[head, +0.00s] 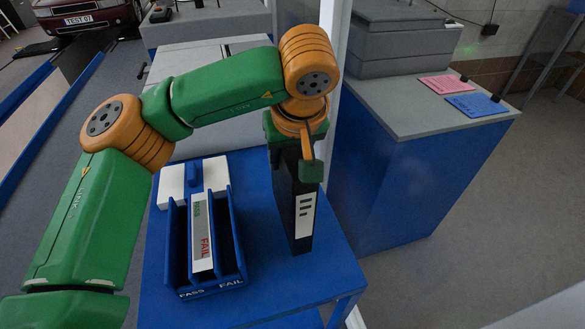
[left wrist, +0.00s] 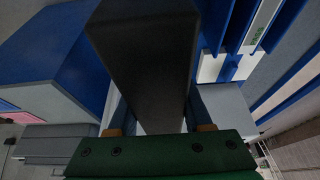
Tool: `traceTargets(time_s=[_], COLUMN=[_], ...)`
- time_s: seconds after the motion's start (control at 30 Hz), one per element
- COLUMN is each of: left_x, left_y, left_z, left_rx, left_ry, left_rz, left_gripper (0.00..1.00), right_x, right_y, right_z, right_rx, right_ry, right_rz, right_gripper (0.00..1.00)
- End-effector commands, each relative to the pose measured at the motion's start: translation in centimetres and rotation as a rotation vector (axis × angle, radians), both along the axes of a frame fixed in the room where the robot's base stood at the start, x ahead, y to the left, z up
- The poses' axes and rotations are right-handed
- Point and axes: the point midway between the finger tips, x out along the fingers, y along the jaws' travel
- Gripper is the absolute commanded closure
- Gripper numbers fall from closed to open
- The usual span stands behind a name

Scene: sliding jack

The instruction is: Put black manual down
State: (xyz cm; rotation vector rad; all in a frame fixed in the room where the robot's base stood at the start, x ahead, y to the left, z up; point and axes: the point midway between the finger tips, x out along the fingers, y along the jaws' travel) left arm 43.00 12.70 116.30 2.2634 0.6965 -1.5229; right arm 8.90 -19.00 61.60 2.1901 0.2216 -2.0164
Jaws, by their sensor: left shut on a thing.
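The black manual (head: 298,208) is upright, a tall dark block with a white label on its side, over the right part of the blue table (head: 270,275). I cannot tell whether its lower end touches the table top. My left gripper (head: 297,155) is shut on the upper part of the manual. In the left wrist view the manual (left wrist: 145,60) runs away from the fingers of my left gripper (left wrist: 160,130) as a dark slab. My right gripper is not in view.
A blue tray (head: 238,240) marked PASS and FAIL stands left of the manual, holding a white strip (head: 202,240). A blue cabinet (head: 410,190) with a grey top stands to the right, carrying a pink clipboard (head: 443,84) and a blue clipboard (head: 476,104).

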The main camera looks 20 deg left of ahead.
Motion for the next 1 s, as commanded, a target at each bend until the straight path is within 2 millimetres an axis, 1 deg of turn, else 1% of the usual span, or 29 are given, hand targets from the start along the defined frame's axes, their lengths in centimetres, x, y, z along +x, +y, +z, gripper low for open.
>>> traceTargets(time_s=[0.03, 0.07, 0.1, 0.2, 0.3, 0.47, 0.57, 0.6, 0.67, 0.7, 0.93, 1.0], left_x=[0.2, 0.4, 0.4, 0.4, 0.4, 0.4, 0.4, 0.4, 0.4, 0.4, 0.4, 0.4], left_y=[-0.5, -0.8, -0.6, -0.6, -0.6, -0.6, -0.6, -0.6, -0.6, -0.6, -0.6, -0.6], left_z=[-0.4, -0.9, -1.9, -3.5, -3.9, -3.9, -4.3, -4.2, -4.2, -4.2, -4.2, -3.8], left_rx=[0.003, 0.002, 0.003, 0.002, 0.001, 0.001, 0.001, 0.001, 0.001, 0.001, 0.001, 0.001], left_ry=[0.004, 0.005, 0.004, 0.001, -0.001, -0.001, -0.001, 0.001, 0.001, 0.001, 0.001, 0.001], left_rz=[-0.003, -0.004, -0.001, -0.001, -0.001, -0.001, -0.001, -0.001, -0.001, -0.001, -0.001, -0.001], left_gripper=[1.00, 1.00, 1.00, 1.00, 1.00, 1.00, 1.00, 0.42, 0.26, 0.20, 0.20, 0.20], right_x=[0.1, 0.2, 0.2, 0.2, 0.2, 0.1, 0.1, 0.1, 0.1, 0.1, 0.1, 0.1], right_y=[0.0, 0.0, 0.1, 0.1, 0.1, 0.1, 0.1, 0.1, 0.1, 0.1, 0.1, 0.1], right_z=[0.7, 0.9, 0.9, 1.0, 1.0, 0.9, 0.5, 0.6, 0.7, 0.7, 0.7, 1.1], right_rx=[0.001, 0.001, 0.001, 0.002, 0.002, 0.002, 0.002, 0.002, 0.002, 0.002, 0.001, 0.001], right_ry=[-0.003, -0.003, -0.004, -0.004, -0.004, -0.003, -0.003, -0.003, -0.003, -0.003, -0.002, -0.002], right_rz=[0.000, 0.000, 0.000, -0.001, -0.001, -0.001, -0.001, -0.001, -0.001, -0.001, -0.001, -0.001], right_gripper=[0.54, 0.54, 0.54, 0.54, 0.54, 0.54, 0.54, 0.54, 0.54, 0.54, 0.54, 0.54])
